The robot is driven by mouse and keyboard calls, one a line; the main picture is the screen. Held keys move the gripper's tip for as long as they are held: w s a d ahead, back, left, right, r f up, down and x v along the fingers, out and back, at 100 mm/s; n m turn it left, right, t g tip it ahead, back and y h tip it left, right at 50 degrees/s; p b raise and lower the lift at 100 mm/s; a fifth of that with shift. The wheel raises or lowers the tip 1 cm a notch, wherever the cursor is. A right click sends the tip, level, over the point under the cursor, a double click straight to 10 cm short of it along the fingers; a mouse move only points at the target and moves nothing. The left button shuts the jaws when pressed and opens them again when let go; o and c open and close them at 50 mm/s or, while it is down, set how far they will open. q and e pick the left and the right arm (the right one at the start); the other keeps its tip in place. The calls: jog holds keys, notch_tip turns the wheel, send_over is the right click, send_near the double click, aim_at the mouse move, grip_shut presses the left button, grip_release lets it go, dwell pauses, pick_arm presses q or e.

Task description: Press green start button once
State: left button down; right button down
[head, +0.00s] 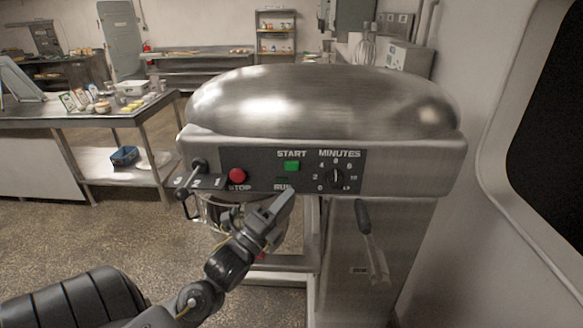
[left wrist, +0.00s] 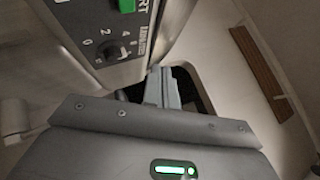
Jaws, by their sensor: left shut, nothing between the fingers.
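Whether the tip touches the panel cannot be told. In the left wrist view the shut fingers (left wrist: 161,88) point toward the mixer. My right gripper is not in view.
A red STOP button (head: 237,176) is left of the green one, and a black minutes dial (head: 336,177) is right of it. A speed lever (head: 198,165) juts out at the panel's left end. A steel worktable (head: 75,118) stands at left. A wall closes off the right.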

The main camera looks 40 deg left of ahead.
aim_at(292, 165)
pick_arm(q)
jog(key=w+a+b, duration=0.1)
jog(key=w+a, duration=0.4)
jog(key=w, duration=0.2)
jog(key=shift+a, duration=0.2)
jog(key=shift+w+a, duration=0.1)
jog(key=shift+w, duration=0.05)
dwell(2.0)
jog(key=shift+w+a, duration=0.1)
jog(key=shift+w, duration=0.1)
